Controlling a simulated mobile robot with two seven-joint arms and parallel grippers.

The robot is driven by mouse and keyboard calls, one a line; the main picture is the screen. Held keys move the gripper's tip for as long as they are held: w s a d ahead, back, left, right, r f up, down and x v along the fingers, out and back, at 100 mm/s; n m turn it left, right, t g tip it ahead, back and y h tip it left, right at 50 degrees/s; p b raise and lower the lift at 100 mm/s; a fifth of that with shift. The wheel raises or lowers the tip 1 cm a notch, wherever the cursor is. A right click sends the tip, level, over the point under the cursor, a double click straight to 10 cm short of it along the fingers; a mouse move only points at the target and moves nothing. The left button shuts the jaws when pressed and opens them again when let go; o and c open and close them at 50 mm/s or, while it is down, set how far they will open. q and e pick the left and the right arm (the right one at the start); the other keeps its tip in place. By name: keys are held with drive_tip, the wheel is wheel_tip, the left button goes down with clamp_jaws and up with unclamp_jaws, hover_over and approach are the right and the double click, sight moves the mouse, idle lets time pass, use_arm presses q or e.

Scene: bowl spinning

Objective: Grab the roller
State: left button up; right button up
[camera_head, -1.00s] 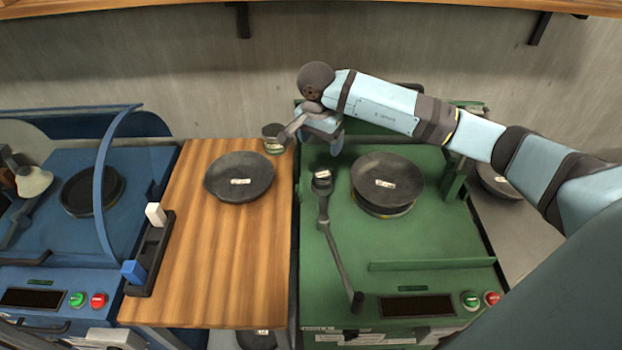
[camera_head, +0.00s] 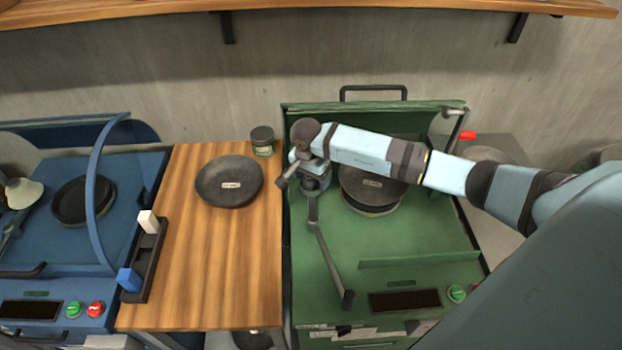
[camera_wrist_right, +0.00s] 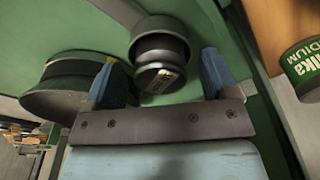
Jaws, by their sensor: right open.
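The green machine carries a dark metal lever (camera_head: 330,255) with a knob at its near end. Its round far end, which looks like the roller, is mostly hidden by my right gripper (camera_head: 301,178) in the head view. The fingers are apart, one on each side, and I see no clear contact. My left gripper is not in view.
A dark bowl (camera_head: 372,188) sits on the green machine's (camera_head: 420,240) wheel, close beside my gripper and partly under my arm. Another bowl (camera_head: 229,181) and a green can (camera_head: 262,141) stand on the wooden table (camera_head: 215,270). A blue machine (camera_head: 60,250) stands at left.

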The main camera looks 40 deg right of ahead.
drive_tip(key=c, duration=1.3)
drive_tip(key=shift+w+r, duration=0.1)
drive_tip(key=shift+c, duration=0.2)
